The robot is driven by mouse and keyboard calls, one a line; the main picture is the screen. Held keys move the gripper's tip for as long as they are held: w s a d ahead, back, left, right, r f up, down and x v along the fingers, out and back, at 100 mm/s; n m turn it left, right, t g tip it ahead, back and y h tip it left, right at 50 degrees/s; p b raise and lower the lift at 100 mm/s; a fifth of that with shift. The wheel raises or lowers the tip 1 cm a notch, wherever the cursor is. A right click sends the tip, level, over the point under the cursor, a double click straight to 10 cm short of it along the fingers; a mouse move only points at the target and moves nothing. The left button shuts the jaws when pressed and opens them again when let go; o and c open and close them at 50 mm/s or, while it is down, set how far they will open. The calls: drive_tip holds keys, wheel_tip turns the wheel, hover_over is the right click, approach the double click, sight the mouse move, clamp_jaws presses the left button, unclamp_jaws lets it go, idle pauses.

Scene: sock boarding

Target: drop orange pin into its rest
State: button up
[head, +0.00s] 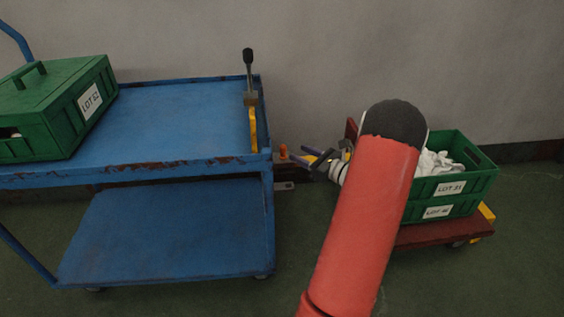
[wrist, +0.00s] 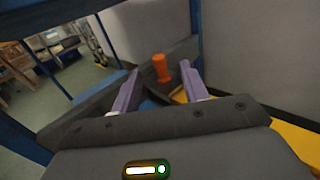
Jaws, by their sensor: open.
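The orange pin (head: 283,151) stands upright just right of the blue cart's right edge. In the wrist view the orange pin (wrist: 161,67) shows upright against a dark grey bar (wrist: 185,52), in the gap between my finger tips. My gripper (head: 304,157) is open, its purple fingers pointing left at the pin. In the wrist view my gripper (wrist: 160,72) has one finger to each side of the pin, and neither visibly touches it. The pin's lower end is partly hidden, so I cannot tell how deep it sits in its rest.
The blue cart (head: 175,115) holds a green box (head: 60,105) and an upright black-knobbed lever (head: 248,75) with a yellow base. At right, stacked green crates (head: 462,180) with white socks (head: 437,163) stand on a red dolly (head: 425,235). A grey wall is close behind.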

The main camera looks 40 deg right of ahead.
sight(285, 150)
drive_tip(key=x, duration=0.4)
drive_tip(key=f+x, duration=0.1)
drive_tip(key=x, duration=0.1)
drive_tip(key=shift+w+a+f, duration=0.1)
drive_tip(key=shift+w+a, duration=0.15)
drive_tip(key=shift+w, duration=0.1)
drive_tip(key=shift+w+a, duration=0.1)
drive_tip(key=shift+w, duration=0.4)
drive_tip(key=shift+c, duration=0.4)
clamp_jaws()
